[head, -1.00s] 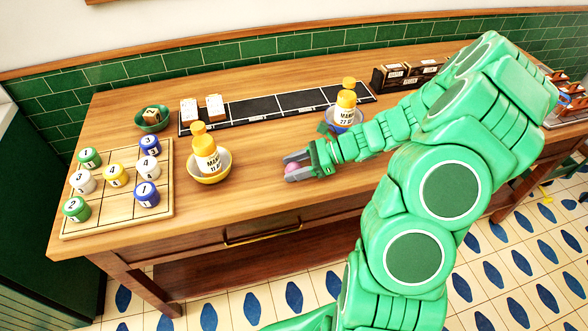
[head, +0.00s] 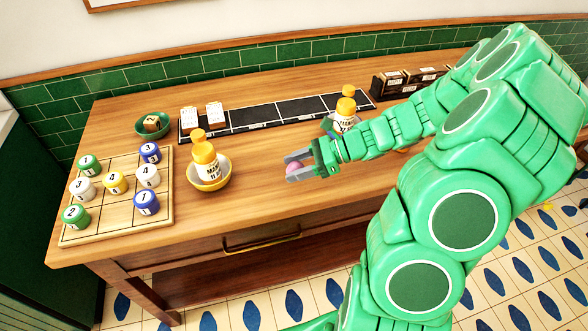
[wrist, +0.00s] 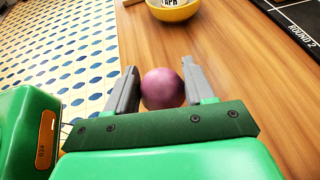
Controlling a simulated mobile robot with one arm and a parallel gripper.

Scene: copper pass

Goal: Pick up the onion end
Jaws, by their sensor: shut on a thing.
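The onion end is a small round purple-pink piece (wrist: 162,88); in the head view it (head: 292,167) shows between the grey fingers. My gripper (head: 288,166) is shut on it, near the table's front half, right of the yellow bowl. In the wrist view my gripper (wrist: 160,86) has one finger on each side of the piece. Its underside is hidden behind the gripper's palm, and I cannot tell how far it is above the wood.
A yellow bowl (head: 222,181) holds a yellow-capped bottle (head: 206,158). A second bottle (head: 345,110) stands behind my arm. A board (head: 118,222) with numbered pots lies left. A black strip (head: 270,112) runs along the back. The wood (head: 260,215) around the gripper is clear.

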